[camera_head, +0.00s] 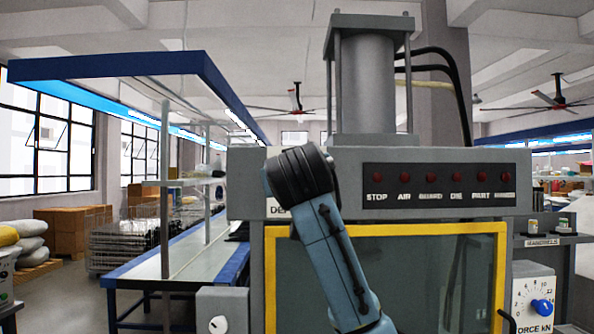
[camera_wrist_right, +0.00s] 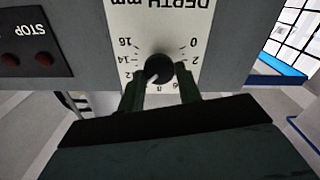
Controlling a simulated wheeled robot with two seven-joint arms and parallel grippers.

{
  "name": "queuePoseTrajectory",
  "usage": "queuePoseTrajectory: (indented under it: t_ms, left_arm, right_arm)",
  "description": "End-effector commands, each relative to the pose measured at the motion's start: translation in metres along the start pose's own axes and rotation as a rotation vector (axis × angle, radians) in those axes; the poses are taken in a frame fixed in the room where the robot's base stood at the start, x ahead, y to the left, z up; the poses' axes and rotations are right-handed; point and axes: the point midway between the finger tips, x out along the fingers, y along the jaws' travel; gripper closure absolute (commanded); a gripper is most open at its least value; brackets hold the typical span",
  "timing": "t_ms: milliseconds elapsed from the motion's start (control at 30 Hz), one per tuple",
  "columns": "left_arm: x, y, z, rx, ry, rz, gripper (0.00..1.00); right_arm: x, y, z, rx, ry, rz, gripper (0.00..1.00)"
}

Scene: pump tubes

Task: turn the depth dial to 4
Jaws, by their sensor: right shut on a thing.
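The depth dial's dark round knob (camera_wrist_right: 162,68) sits on a white scale plate (camera_wrist_right: 183,28) marked DEPTH mm, upside down in the right wrist view. My right gripper (camera_wrist_right: 159,76) is shut on the knob, one finger on each side. The knob's pale pointer mark aims down-left in this view, around 10 to 12. The numbers 0 and 2 show at right, 14 and 16 at left; some low numbers are partly hidden by the fingers. In the head view my right arm covers the dial, and only the start of its label (camera_head: 278,209) shows. My left gripper is not in view.
The grey press carries a row of red lamps (camera_head: 430,177) right of the arm. A yellow-framed window (camera_head: 420,280) lies below. A force dial with a blue knob (camera_head: 543,307) is at right, and a white knob (camera_head: 218,325) on a grey box is at lower left.

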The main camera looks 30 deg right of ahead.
Motion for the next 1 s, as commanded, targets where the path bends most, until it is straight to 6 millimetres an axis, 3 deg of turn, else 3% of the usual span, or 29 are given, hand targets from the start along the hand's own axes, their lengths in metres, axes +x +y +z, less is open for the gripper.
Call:
queuePoseTrajectory:
  t_ms: [1000]
  left_arm:
    - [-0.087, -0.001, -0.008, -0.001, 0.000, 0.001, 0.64]
  right_arm:
    - [0.000, -0.002, -0.002, -0.969, -0.002, -0.002, 0.89]
